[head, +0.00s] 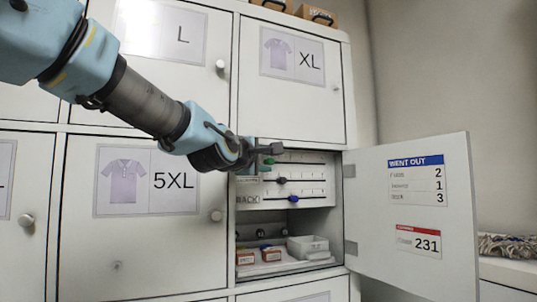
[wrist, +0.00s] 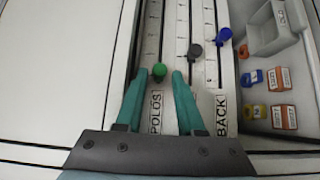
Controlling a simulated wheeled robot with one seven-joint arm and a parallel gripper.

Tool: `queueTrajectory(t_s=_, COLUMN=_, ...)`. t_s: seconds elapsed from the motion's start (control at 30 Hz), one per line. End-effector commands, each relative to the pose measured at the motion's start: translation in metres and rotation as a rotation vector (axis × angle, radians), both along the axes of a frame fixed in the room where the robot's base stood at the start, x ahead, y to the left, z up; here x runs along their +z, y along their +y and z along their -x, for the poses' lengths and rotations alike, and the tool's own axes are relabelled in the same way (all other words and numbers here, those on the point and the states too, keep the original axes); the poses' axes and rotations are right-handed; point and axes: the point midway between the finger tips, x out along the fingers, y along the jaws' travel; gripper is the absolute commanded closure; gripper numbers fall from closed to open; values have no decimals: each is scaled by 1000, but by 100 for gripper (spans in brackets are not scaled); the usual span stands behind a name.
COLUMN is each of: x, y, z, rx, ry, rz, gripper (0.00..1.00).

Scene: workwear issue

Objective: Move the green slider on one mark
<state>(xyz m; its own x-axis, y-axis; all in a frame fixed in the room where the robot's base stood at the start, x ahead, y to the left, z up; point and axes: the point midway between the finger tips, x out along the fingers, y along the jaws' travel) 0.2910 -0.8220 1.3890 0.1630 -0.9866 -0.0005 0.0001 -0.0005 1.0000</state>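The green slider (wrist: 159,71) is a small round knob on a marked track of the white panel, above the label POLOS in the wrist view. My gripper (wrist: 160,74) is open, with one teal fingertip on each side of the green knob. The knob is nearer the left fingertip; I cannot tell if they touch. In the head view my gripper (head: 266,155) reaches the top track from the left, and the green knob (head: 269,162) shows just below the fingers, partly hidden. The dark grey slider (head: 281,181) and blue slider (head: 294,198) sit on lower tracks.
The panel is inside an open locker; its door (head: 414,220) swings out right with a "WENT OUT" sheet. Below the panel are a grey bin (head: 308,248) and small boxes (head: 271,255). Closed locker doors, such as 5XL (head: 146,246), lie left and above.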

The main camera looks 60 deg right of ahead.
Motion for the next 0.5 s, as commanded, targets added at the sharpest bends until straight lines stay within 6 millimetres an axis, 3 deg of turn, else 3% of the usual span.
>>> queueTrajectory(t_s=0.2, x=1, y=-20, z=-4, rx=0, ry=1, rz=0, gripper=63)
queueTrajectory(t_s=0.5, x=0, y=-24, z=-4, rx=0, ry=0, rz=0, gripper=63)
